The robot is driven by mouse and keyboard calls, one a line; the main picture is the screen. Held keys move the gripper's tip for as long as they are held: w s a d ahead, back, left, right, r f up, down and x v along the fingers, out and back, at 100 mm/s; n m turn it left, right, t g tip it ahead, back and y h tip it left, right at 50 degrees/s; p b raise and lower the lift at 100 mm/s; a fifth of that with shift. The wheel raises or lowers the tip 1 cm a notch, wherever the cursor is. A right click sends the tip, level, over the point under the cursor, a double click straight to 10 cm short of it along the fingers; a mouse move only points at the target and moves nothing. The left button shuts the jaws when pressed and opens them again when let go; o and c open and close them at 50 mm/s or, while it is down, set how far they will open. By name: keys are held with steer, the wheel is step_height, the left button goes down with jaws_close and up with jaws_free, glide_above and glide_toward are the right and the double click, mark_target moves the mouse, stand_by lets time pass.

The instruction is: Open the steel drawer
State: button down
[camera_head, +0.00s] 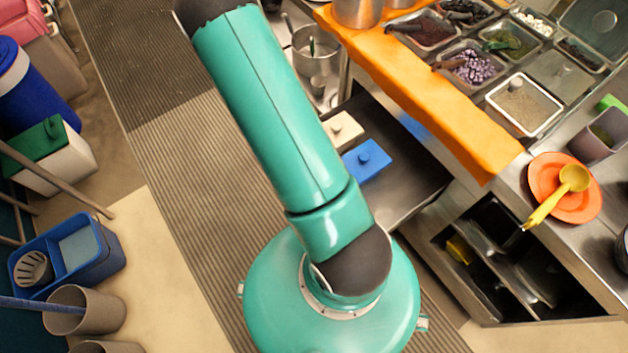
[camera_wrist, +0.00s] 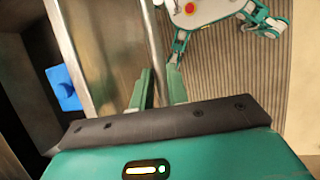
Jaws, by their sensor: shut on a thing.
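The steel drawer (camera_head: 412,182) stands out from under the counter, with a flat cream-lidded container (camera_head: 343,129) and a blue-lidded container (camera_head: 366,160) in it. In the wrist view, the drawer's pale steel rim (camera_wrist: 78,50) runs down the left, and the blue lid (camera_wrist: 64,88) shows behind it. My gripper (camera_wrist: 160,84) is at the drawer's outer front face, its two green fingers close together around the upright handle bar (camera_wrist: 150,35). The exact contact is partly hidden. In the head view, my arm hides my gripper and the drawer's front.
An orange-edged counter (camera_head: 440,85) with topping pans lies above the drawer. An open dark compartment (camera_head: 510,265) is at lower right. A ribbed mat (camera_head: 185,170) covers the floor left of the drawer. Bins and a blue bucket (camera_head: 65,250) stand at far left.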

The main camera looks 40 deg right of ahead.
steer(key=shift+w, duration=0.1)
steer(key=c, duration=1.4)
jaws_free()
steer(key=shift+o, duration=0.2)
steer(key=v, duration=1.4)
steer(key=w+a+r+t, duration=0.1)
steer(key=a+r+t, duration=0.15)
steer(key=r, duration=0.55)
steer(key=w+a+r+t, duration=0.2)
steer(key=a+r, duration=0.1)
steer(key=r, duration=0.5)
steer(key=s+a+r+n+t, duration=0.1)
steer(key=s+a+r+t, duration=0.2)
steer(key=r, duration=0.5)
steer(key=s+a+r+n+t+y, duration=0.1)
steer(key=s+a+r+t, duration=0.2)
steer(key=r, duration=0.4)
steer(key=shift+s+a+r, duration=0.35)
steer(key=shift+s, duration=0.35)
